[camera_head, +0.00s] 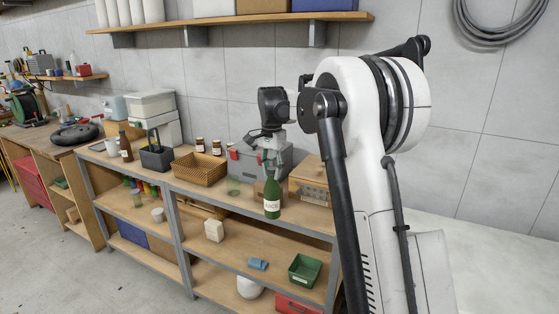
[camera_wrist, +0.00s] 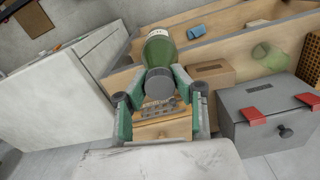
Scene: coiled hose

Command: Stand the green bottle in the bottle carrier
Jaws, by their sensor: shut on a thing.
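The green bottle (camera_head: 272,198) with a pale label hangs upright beneath my gripper (camera_head: 268,160), near the front edge of the top shelf. My gripper is shut on the bottle's upper part. In the wrist view, the green bottle (camera_wrist: 158,50) points away from the camera, its dark cap end between the green-sided fingers of my gripper (camera_wrist: 160,98). A dark grey carrier (camera_head: 156,158) with a raised handle, which looks like the bottle carrier, stands on the top shelf to the left. Its inside is hard to make out.
A wicker basket (camera_head: 200,169) and a green glass (camera_head: 234,185) stand between the carrier and the held bottle. A grey toolbox (camera_head: 270,160) and a wooden box (camera_head: 310,180) are close to my gripper. A brown bottle (camera_head: 125,147) stands left of the carrier.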

